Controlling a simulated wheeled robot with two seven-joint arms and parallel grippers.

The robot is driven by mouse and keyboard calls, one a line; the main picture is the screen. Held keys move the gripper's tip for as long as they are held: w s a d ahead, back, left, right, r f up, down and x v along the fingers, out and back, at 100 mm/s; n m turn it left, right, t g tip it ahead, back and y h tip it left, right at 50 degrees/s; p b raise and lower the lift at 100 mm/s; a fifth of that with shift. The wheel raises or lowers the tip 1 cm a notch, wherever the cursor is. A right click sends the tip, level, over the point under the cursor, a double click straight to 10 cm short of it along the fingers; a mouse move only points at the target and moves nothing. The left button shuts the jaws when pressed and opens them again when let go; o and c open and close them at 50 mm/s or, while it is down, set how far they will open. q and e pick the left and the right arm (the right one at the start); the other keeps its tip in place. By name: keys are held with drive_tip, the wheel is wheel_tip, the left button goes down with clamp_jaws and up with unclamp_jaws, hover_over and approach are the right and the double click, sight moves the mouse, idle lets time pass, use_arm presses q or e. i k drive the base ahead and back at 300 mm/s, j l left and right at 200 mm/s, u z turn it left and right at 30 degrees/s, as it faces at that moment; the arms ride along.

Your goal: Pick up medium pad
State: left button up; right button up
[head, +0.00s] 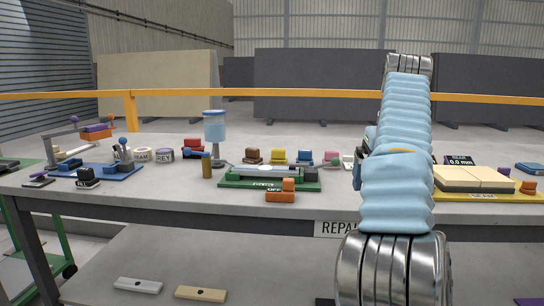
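Several small coloured pads or blocks stand in a row along the back of the bench: a red one (193,148), a brown one (253,156), a yellow one (278,156), a blue one (305,157) and a pink one (331,158). I cannot read a label on them, so I cannot tell which is the medium pad. My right arm, in a light blue sleeve, rises in front of the bench and hides part of it. My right gripper cannot be made out. My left arm and gripper are not in view.
A green tray (232,183) with an orange block (288,190) is mid-bench. A blue-topped dispenser (215,128) stands behind it. The bench's front edge (200,206) is mostly clear.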

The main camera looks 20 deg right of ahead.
sight(278, 158)
drive_tip(key=i, duration=1.6)
drive_tip(key=k+l, duration=0.15)
drive_tip(key=l, duration=0.2)
drive_tip(key=k+l, duration=0.15)
drive_tip(key=l, duration=0.2)
